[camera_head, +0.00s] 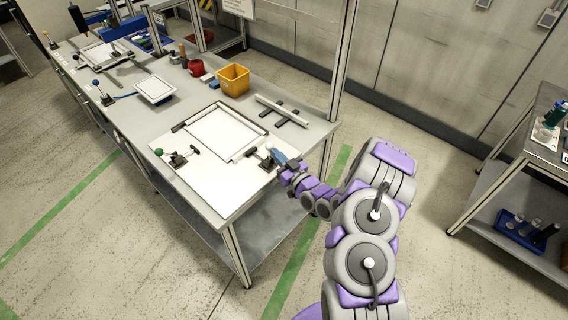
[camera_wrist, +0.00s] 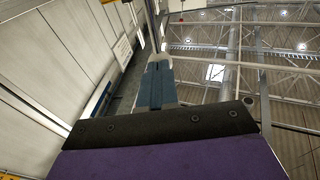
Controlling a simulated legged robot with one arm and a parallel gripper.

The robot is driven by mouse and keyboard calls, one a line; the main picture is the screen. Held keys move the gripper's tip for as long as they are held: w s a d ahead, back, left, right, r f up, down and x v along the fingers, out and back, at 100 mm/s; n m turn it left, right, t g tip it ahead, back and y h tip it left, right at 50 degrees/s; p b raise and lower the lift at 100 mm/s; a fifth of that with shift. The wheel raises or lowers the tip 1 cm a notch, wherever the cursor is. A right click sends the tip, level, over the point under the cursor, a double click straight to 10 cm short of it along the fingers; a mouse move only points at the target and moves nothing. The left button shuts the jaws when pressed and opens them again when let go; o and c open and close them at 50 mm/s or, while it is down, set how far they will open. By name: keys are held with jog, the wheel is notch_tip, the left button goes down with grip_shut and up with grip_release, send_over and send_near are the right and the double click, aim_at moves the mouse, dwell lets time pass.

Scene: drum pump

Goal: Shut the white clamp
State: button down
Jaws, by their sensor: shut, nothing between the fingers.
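My gripper (camera_head: 279,157) is shut with nothing between its fingers. In the head view it is at the right front edge of the nearest bench, right beside a small dark toggle clamp (camera_head: 267,163). In the wrist view my closed blue-grey fingers (camera_wrist: 158,72) point up the picture, and no clamp shows there. A second clamp with a green knob (camera_head: 159,152) stands at the left of the same white board (camera_head: 215,183).
A white frame (camera_head: 188,118) lies on the board between the clamps. Behind it are a yellow bin (camera_head: 233,79), a red container (camera_head: 196,68) and a grey bar on dark feet (camera_head: 281,110). A blue-knobbed clamp (camera_head: 97,84) stands farther left. A shelf rack (camera_head: 509,190) stands at right.

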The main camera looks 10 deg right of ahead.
aim_at(268, 145)
jog(key=w+a+r+g+p, duration=0.1)
jog(key=w+g+h+p, duration=0.1)
jog(key=w+a+r+n+g+h+p, duration=0.1)
jog(key=g, duration=0.1)
jog(key=shift+w+a+r, duration=0.2)
jog(key=shift+a+r, duration=0.1)
jog(key=w+a+g+h+p, duration=0.1)
jog(key=p, duration=0.1)
jog(key=w+g+h+p, duration=0.1)
jog(key=g+p, duration=0.1)
jog(key=shift+w+a+f+g, duration=0.2)
jog(key=shift+a+g, duration=0.1)
jog(key=shift+a, duration=0.1)
jog(key=shift+h, duration=0.3)
jog(key=shift+s+f, duration=0.1)
